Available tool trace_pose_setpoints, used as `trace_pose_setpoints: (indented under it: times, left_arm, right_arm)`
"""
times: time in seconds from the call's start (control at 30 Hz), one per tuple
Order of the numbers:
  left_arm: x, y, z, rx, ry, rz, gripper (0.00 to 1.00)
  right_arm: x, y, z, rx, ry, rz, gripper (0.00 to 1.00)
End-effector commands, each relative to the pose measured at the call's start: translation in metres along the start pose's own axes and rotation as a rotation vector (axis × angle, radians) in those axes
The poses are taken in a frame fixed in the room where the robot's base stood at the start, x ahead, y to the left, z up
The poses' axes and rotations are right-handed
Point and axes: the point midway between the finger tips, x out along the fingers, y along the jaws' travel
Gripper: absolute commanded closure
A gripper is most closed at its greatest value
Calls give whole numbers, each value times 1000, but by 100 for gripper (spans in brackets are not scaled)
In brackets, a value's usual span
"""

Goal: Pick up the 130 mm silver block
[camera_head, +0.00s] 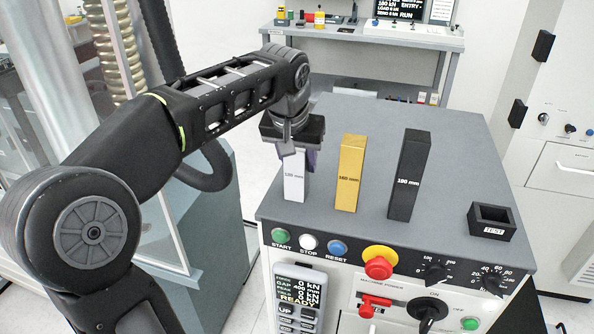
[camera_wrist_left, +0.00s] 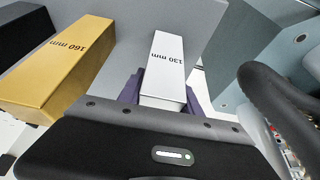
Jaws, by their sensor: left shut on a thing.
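The silver block (camera_head: 294,180), marked 130 mm, stands upright at the left of the grey machine top in the head view. It also shows in the left wrist view (camera_wrist_left: 165,68), with its label readable. My left gripper (camera_head: 297,152) comes down from above onto its upper part. In the left wrist view the purple fingers (camera_wrist_left: 162,92) lie on both sides of the block and are shut on it. The block's top is hidden by the gripper in the head view. Its base appears at the level of the machine top. My right gripper is not in view.
A gold block (camera_head: 349,175) stands just right of the silver one, and a taller black block (camera_head: 408,178) stands beyond it. A small black TEST holder (camera_head: 492,221) sits at the right. Buttons and a red-yellow emergency stop (camera_head: 379,263) line the machine's front.

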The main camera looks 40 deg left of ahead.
Motion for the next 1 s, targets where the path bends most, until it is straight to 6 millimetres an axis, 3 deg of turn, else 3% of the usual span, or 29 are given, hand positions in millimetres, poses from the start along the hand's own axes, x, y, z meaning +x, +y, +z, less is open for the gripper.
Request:
trace_pose_setpoints:
  times: [0.17,0.8,1.0]
  left_arm:
    - [0,0,0,0,0,0,100]
    - [-2,0,-2,0,4,1,100]
    - [-15,1,-8,1,7,1,100]
  right_arm:
    - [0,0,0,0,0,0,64]
    - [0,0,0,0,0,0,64]
    - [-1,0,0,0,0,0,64]
